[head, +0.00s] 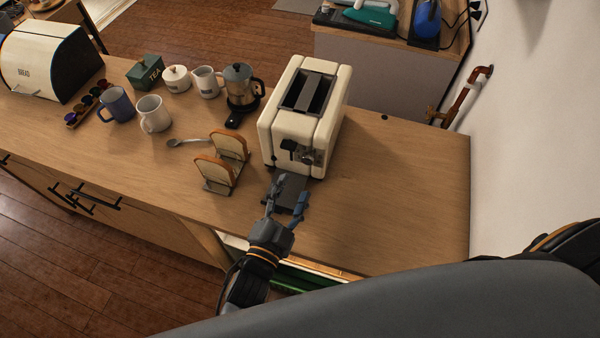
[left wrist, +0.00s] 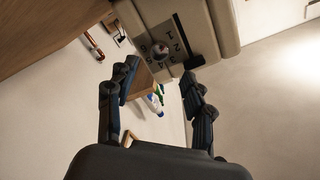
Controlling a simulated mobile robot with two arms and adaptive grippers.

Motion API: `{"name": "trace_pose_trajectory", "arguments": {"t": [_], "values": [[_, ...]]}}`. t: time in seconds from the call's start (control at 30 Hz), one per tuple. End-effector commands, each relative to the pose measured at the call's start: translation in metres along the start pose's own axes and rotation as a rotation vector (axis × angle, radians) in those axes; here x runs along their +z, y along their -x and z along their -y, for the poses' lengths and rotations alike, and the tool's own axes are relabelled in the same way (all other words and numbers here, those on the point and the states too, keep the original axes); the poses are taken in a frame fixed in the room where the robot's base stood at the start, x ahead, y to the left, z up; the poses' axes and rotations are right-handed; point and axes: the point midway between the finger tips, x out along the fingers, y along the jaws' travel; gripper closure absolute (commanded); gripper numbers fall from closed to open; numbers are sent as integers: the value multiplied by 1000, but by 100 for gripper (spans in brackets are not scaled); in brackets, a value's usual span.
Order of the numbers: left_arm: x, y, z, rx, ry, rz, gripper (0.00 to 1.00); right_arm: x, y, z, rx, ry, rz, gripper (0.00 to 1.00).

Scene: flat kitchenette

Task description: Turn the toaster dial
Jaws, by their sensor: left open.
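The cream toaster (head: 306,115) stands on the wooden counter, with two dark slots on top and a dark lever (head: 294,148) on its front end. In the left wrist view the toaster (left wrist: 218,25) is at the top. Its round dial (left wrist: 158,49) sits on a dark panel with numbers around it. My left gripper (head: 287,190) is open just in front of the toaster's front end. In the left wrist view its two fingers (left wrist: 158,82) are spread, with the dial above the gap between them and apart from them. My right gripper is not in view.
Toast slices in a rack (head: 220,160) stand left of the toaster, near a spoon (head: 190,142). A coffee maker (head: 240,88), mugs (head: 154,114) and a bread box (head: 50,60) are further left. The counter right of the toaster (head: 400,190) is clear up to the wall.

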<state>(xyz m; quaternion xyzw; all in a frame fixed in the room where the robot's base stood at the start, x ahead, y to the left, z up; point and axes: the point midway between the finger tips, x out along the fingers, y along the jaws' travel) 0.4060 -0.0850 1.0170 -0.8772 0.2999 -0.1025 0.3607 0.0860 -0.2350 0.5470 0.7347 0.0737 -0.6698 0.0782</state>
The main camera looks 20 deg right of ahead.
Motion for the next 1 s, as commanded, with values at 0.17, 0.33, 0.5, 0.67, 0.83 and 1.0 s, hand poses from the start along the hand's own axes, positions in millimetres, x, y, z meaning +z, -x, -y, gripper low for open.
{"name": "trace_pose_trajectory", "arguments": {"t": [0.17,0.33,0.5,0.67,0.83,1.0], "values": [[1,33,-1,1,0,2,48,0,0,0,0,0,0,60],[0,47,0,0,-1,0,48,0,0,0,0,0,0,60],[0,50,0,0,-1,-1,48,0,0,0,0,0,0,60],[0,50,0,0,-1,-1,48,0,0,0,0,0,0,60],[0,50,0,0,0,0,48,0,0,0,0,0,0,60],[3,50,2,0,6,12,48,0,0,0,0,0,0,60]]}}
